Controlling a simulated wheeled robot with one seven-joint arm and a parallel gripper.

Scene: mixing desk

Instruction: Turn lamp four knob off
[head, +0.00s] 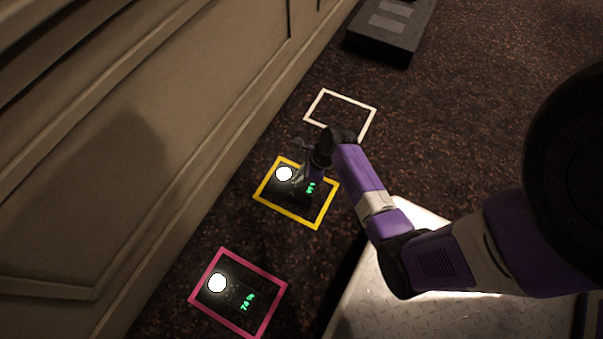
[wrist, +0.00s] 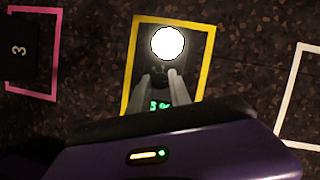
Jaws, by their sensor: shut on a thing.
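A lit round white lamp (head: 284,174) sits inside a yellow outline (head: 289,213) on the dark desk top; it also shows in the wrist view (wrist: 168,43). Below the lamp, in the wrist view, is a small dark knob (wrist: 161,79). My gripper (wrist: 164,86) has its two fingers around this knob, shut on it. In the head view my gripper (head: 301,178) reaches down beside the lamp. Green digits (head: 311,188) glow by it, too small to read surely. No number four is readable on this unit.
A second lit lamp (head: 217,283) with a green readout (head: 247,301) sits in a pink outline (head: 210,313). A black plate marked 3 (wrist: 19,50) shows at the wrist view's left. A white outline (head: 342,97) lies beyond my gripper. Panelled wood (head: 140,110) borders the left.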

